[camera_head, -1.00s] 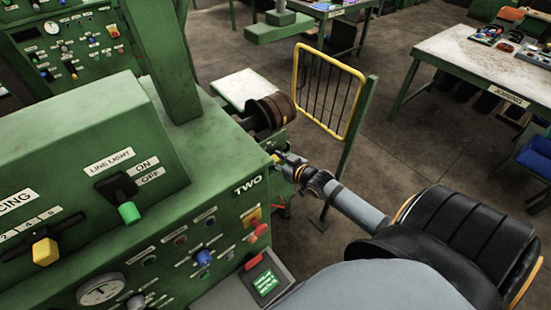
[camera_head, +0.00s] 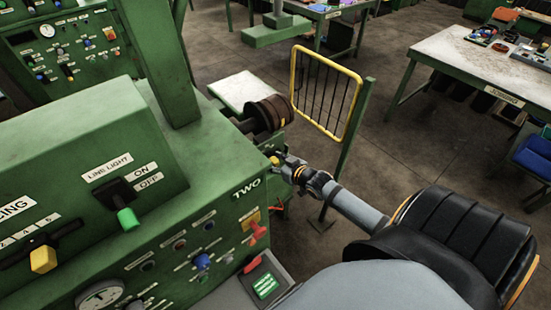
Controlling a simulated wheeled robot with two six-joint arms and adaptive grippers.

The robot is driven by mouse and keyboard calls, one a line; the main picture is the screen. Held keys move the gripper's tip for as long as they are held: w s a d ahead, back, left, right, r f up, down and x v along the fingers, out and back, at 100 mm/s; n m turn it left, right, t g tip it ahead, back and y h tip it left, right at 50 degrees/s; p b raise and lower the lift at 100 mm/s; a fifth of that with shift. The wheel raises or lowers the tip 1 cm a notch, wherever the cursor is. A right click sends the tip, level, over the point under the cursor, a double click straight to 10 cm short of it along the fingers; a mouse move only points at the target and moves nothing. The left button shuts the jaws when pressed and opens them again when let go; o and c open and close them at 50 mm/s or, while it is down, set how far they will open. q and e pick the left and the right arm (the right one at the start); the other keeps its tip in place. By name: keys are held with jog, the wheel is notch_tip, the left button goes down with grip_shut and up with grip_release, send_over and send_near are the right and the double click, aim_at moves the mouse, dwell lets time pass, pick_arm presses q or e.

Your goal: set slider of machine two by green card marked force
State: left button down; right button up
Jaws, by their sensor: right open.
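Green machine two, with its TWO label (camera_head: 246,188), fills the left of the head view. A small green card or screen (camera_head: 266,285) with unreadable white text lies in a dark frame at the front. My right gripper (camera_head: 277,161) is open at the machine's right corner, far right of the slider; its fingertips are small and partly unclear. My left gripper is out of view.
A brown roller (camera_head: 268,112) and yellow guard (camera_head: 326,92) stand beyond my gripper. Open floor lies right of the guard.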

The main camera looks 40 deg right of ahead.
jog(key=shift+s+d+r, duration=0.1)
jog(key=shift+s+r, duration=0.05)
jog(key=shift+s, duration=0.35)
jog(key=s+d, duration=0.1)
jog(key=s, duration=1.2)
jog(key=shift+s+r, duration=0.35)
jog(key=shift+r, duration=0.05)
